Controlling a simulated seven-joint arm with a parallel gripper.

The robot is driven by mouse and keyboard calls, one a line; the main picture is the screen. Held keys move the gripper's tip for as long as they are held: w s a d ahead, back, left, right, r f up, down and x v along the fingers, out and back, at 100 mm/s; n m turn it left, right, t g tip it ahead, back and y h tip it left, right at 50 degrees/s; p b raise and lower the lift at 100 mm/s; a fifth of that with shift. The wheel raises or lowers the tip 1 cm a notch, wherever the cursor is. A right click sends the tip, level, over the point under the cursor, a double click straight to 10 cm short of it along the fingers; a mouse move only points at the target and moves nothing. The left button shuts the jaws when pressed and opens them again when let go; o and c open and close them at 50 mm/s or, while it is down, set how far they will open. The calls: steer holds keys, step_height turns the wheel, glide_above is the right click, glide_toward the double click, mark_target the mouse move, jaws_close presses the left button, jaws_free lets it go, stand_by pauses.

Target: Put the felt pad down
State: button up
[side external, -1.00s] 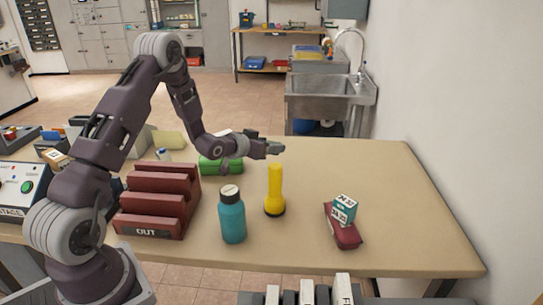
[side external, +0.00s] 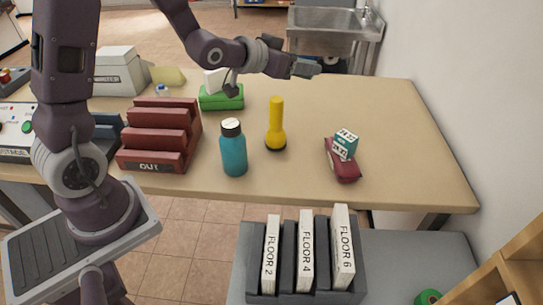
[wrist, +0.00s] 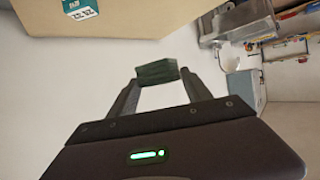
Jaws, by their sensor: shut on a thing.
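My gripper (side external: 304,68) is raised above the far part of the table, with its fingers pointing right. In the wrist view, a small dark green pad (wrist: 157,72), which looks like the felt pad, is held between the two fingertips. It is clear of the table surface in that view. In the side view the pad is too small to make out clearly at the gripper's tip. The beige tabletop (side external: 390,120) lies below, and its edge shows at the top of the wrist view.
A yellow flashlight (side external: 276,128), a teal bottle (side external: 233,150) and a maroon letter rack (side external: 158,140) stand on the table. A teal-and-white box (side external: 346,143) rests on a maroon object (side external: 342,165). A green object (side external: 222,98) lies farther back. The table's right side is clear.

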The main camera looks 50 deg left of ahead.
steer(key=s+f+m+h, duration=0.1)
steer(key=s+m+h, duration=0.25)
steer(key=s, duration=0.45)
steer(key=w+a+f+n+y, duration=0.3)
steer(key=w+a+f, duration=0.35)
steer(key=a, duration=0.25)
steer(key=w+a+f+n+y, duration=0.3)
steer(key=w+a+f, duration=0.3)
steer(key=w+a, duration=0.2)
steer(key=f, duration=0.9)
steer(key=shift+s+a+f, duration=0.1)
steer(key=shift+s+f, duration=0.05)
steer(key=shift+s, duration=0.05)
steer(key=shift+f, duration=0.15)
steer(key=o, duration=1.3)
